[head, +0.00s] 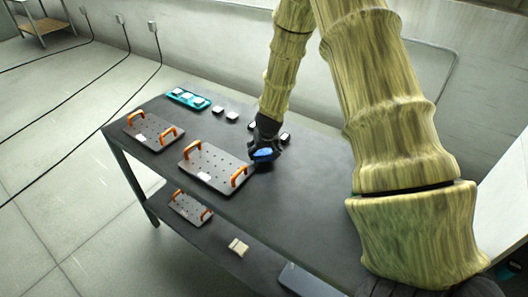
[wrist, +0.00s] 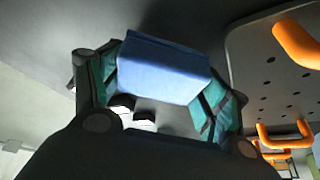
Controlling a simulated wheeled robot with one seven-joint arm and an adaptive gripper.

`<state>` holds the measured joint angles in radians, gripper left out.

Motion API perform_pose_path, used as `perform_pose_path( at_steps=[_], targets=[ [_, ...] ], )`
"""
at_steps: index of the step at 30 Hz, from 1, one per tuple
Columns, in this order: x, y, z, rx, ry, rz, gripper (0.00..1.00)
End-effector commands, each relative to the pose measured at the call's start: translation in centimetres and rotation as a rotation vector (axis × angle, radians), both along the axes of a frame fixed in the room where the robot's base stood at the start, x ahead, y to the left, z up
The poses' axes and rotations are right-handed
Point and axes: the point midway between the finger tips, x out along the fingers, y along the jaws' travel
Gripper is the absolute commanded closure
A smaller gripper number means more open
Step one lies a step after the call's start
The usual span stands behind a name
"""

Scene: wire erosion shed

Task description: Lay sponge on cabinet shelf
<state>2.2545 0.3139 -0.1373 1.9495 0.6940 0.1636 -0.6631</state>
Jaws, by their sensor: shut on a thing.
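A blue sponge (head: 264,155) is held in my gripper (head: 266,140), over the dark tabletop beside the right end of a perforated plate. In the wrist view the blue sponge (wrist: 165,68) sits between the two teal-padded fingers of my gripper (wrist: 168,88), which are shut on its sides. Whether the sponge touches the tabletop is hard to tell. No cabinet shelf can be made out for certain; a white panel (head: 502,195) stands at the right edge of the head view, partly hidden by my arm.
The dark table (head: 305,195) carries perforated plates (head: 213,168) with orange handles, a teal tray (head: 187,98) of pale blocks, and several small black-and-white blocks (head: 232,115). A lower shelf (head: 195,240) holds another plate and a beige block (head: 238,246). Cables cross the floor at left.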

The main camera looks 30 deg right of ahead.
Motion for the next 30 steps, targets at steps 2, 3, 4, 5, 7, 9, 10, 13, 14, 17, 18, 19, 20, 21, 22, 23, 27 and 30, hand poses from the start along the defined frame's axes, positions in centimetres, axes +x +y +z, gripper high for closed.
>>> perform_pose_path(
  at_steps=[2, 3, 4, 5, 7, 9, 10, 13, 14, 17, 18, 19, 20, 21, 22, 23, 27, 30],
  targets=[
    [-0.1, 0.0, -0.6, 0.002, 0.001, -0.001, 0.39],
    [-0.1, 0.0, -0.9, 0.002, 0.001, -0.001, 0.39],
    [-0.1, 0.0, -1.1, 0.001, 0.002, -0.001, 0.39],
    [-0.1, 0.0, -1.2, 0.001, 0.001, -0.001, 0.39],
    [0.0, 0.0, -1.3, 0.0, 0.0, -0.001, 0.39],
    [0.0, 0.0, -1.3, 0.0, 0.0, 0.0, 0.39],
    [0.0, 0.0, -1.3, 0.0, 0.0, 0.0, 0.39],
    [0.0, 0.0, -1.4, 0.0, 0.0, 0.0, 0.39],
    [0.0, 0.0, -1.4, 0.0, 0.0, 0.0, 0.39],
    [0.0, 0.0, -1.6, 0.0, 0.0, 0.001, 0.23],
    [0.0, 0.0, -1.5, 0.0, 0.0, 0.001, 0.16],
    [0.0, 0.0, -1.5, 0.0, 0.0, 0.001, 0.1],
    [0.0, 0.0, -1.5, 0.0, 0.0, 0.001, 0.05],
    [0.0, 0.0, -1.5, 0.0, 0.0, 0.0, 0.03],
    [0.0, 0.0, -1.5, 0.0, 0.0, 0.0, 0.03],
    [0.0, 0.0, -1.5, 0.0, 0.0, 0.0, 0.03],
    [0.0, 0.0, -1.5, 0.0, 0.0, 0.0, 0.03],
    [0.0, 0.0, -1.5, 0.0, 0.0, 0.0, 0.03]
  ],
)
